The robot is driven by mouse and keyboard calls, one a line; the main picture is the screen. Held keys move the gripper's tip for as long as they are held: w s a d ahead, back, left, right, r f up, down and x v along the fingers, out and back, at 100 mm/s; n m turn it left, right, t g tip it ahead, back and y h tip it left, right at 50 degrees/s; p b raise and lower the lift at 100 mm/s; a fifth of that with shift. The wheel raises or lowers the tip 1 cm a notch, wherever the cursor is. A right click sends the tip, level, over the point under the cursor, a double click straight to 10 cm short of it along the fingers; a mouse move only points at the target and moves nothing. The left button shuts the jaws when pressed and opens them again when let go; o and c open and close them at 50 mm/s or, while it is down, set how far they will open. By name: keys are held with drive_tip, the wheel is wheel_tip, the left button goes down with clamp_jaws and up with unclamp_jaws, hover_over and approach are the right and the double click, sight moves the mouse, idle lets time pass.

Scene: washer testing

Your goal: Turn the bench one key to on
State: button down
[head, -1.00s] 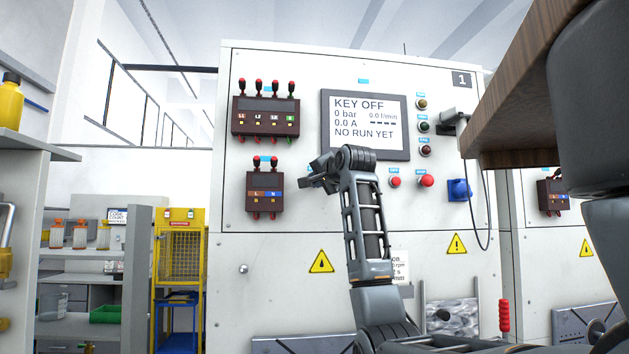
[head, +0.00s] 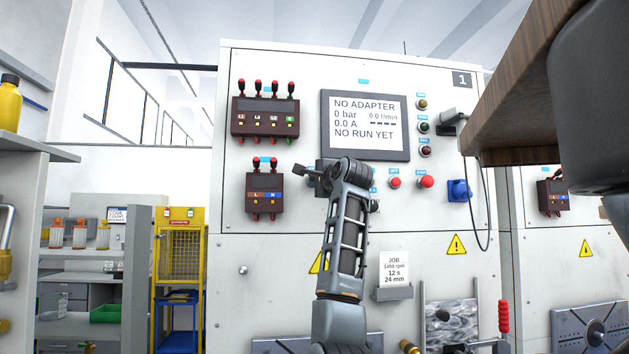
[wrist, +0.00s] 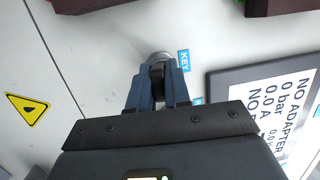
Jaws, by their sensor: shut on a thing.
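The bench one key (wrist: 157,78) is a dark tab in a round silver lock (wrist: 158,56) beside a blue KEY label (wrist: 184,61). My gripper (wrist: 157,90) is shut on the key, one blue finger on each side of it. In the head view my wrist and gripper (head: 322,174) are at the panel, left of and below the display, and hide the key. The bench one panel (head: 300,60) carries a "1" plate. Its display (head: 366,122) reads NO ADAPTER, 0 bar, 0.0 A, NO RUN YET.
Breaker blocks (head: 265,118) with red-tipped levers and a smaller block (head: 265,194) sit left of my gripper. Red buttons (head: 426,181) and a blue socket (head: 458,190) are to the right. A job card (head: 394,268) is below. A wooden top (head: 520,100) juts in at upper right.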

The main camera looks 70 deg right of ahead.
drive_tip(key=shift+w+f, duration=0.1)
drive_tip(key=shift+f, duration=0.05)
drive_tip(key=c, duration=1)
unclamp_jaws()
drive_tip(key=r+b+v, duration=0.1)
drive_tip(key=b+v, duration=0.1)
drive_tip(key=v, duration=0.5)
drive_tip(key=shift+s+a+f, duration=0.3)
drive_tip(key=shift+f, duration=0.15)
drive_tip(key=shift+w, duration=0.1)
